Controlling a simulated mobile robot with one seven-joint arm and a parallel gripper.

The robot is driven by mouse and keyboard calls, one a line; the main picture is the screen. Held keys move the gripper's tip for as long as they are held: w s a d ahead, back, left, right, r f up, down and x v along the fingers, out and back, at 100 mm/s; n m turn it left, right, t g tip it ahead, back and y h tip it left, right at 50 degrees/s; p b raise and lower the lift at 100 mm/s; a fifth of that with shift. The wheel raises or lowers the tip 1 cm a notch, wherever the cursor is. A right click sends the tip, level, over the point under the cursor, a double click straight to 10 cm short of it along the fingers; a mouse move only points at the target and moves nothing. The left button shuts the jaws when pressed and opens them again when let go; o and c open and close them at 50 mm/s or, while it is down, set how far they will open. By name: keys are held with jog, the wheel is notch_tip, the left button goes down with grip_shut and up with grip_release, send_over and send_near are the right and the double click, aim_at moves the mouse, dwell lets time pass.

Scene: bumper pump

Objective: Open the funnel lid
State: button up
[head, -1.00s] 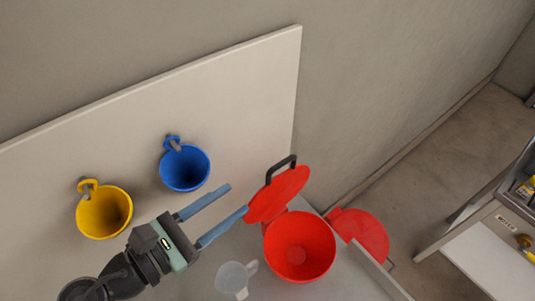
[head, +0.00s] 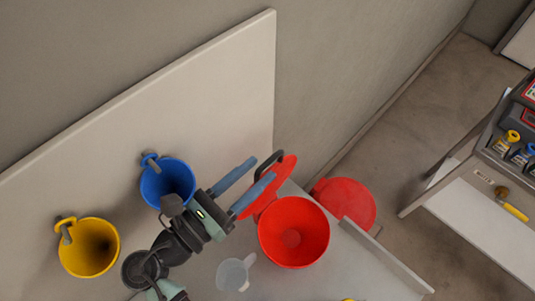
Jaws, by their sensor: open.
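The red funnel (head: 293,232) stands on the grey tabletop with its mouth uncovered. Its red lid (head: 286,176) stands raised at the funnel's back left rim, partly hidden by my gripper. The lid's black handle (head: 267,162) is at its upper edge. My gripper (head: 262,169) is open, its two blue fingers pointing up and right. The lower finger overlaps the lid in the picture and both tips are near the handle. I cannot tell whether they touch it or whether the handle lies between them.
A blue cup (head: 167,182) and a yellow cup (head: 88,248) hang on the pale board. A clear cup (head: 233,274) stands left of the funnel. A red round object (head: 345,203) lies beyond the table edge. A workbench (head: 490,190) is at right.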

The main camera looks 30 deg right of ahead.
jog(key=shift+p+x, duration=0.35)
jog(key=shift+x, duration=1.55)
grip_shut()
